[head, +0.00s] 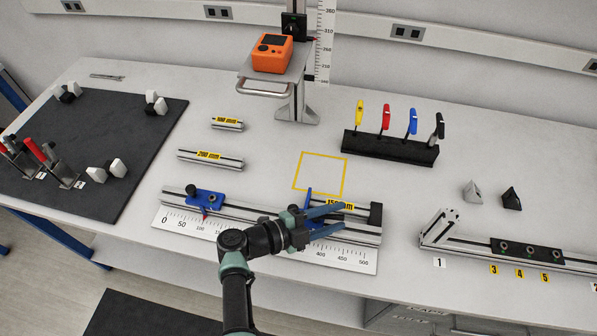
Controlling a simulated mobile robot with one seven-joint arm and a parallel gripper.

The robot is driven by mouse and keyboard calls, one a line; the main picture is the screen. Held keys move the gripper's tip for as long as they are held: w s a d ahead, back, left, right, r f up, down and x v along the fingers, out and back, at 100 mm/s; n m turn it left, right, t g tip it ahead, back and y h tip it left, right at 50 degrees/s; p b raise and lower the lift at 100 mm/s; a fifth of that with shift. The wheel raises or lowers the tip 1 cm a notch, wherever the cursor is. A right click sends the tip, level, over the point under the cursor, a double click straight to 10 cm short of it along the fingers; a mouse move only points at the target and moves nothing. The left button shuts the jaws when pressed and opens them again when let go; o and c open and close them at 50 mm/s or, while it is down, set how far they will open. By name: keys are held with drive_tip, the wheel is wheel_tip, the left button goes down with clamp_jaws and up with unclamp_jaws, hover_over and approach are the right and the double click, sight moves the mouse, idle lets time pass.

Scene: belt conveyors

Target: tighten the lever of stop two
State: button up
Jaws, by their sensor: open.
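A long aluminium rail (262,208) with a ruler scale lies at the front middle of the bench in the head view. A blue stop (206,199) with a dark knob and red pointer sits near its left end. Farther right, another blue piece (309,194) stands up at the rail beside my gripper; it looks like the second stop or its lever, mostly hidden behind my gripper. My gripper (342,217) is over the rail's right half, its two bluish fingers spread apart and pointing right. I cannot tell whether it touches the stop or how its lever is turned.
A rack (390,149) of coloured-handled tools stands behind right. An orange device (272,53) sits on a raised shelf. A black board (92,140) with clamps is left, another rail (512,250) right. A yellow-outlined square (320,156) behind the rail is empty.

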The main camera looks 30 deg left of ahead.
drive_tip(key=b+v, duration=0.1)
drive_tip(key=v, duration=1.1)
drive_tip(key=shift+s+a+b, duration=0.2)
drive_tip(key=shift+b, duration=0.1)
drive_tip(key=shift+w+r, duration=0.1)
